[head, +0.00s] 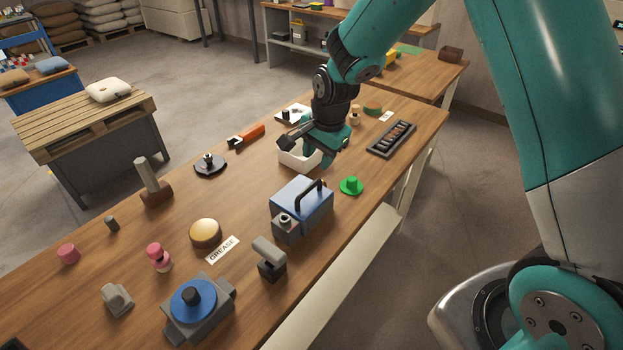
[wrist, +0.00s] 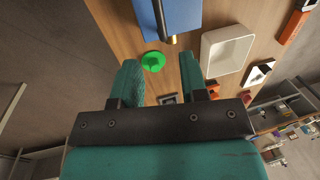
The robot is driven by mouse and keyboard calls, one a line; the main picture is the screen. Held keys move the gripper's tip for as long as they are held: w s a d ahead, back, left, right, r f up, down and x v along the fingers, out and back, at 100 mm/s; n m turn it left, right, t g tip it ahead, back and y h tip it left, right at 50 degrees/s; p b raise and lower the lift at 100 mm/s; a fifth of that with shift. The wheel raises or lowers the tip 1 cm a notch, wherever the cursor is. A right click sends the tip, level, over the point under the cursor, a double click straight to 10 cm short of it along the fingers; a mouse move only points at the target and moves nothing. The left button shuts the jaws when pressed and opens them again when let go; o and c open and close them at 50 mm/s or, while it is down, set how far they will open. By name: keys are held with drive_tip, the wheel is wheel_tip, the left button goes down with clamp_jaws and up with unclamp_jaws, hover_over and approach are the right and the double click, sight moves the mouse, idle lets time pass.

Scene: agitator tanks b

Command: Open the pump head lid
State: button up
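A blue box-shaped unit (head: 308,207) with a black carry handle (head: 311,190) stands on the workbench. A small grey block with a round knob (head: 286,225) sits on its front left end; it looks like the pump head, and I cannot make out a lid edge. The blue unit also shows at the top of the wrist view (wrist: 181,12). My gripper (head: 327,152) is behind the unit, above and beside a white open bin (head: 291,159). In the wrist view its two teal fingers (wrist: 160,80) are apart with nothing between them.
A green knobbed disc (head: 351,186) lies right of the unit. A grey block with a blue round top (head: 194,300), a grey clamp-like piece (head: 270,259), a tan dome (head: 205,233) and a GREASE label (head: 222,249) are nearer. A dark parts tray (head: 392,139) lies right.

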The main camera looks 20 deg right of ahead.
sight(311, 186)
drive_tip(key=f, duration=0.3)
drive_tip(key=w+f+p, duration=0.1)
drive_tip(key=f, duration=0.2)
drive_tip(key=a+f+p, duration=0.1)
drive_tip(key=f, duration=0.3)
drive_tip(key=shift+w, duration=0.35)
drive_tip(key=shift+c, duration=0.2)
clamp_jaws()
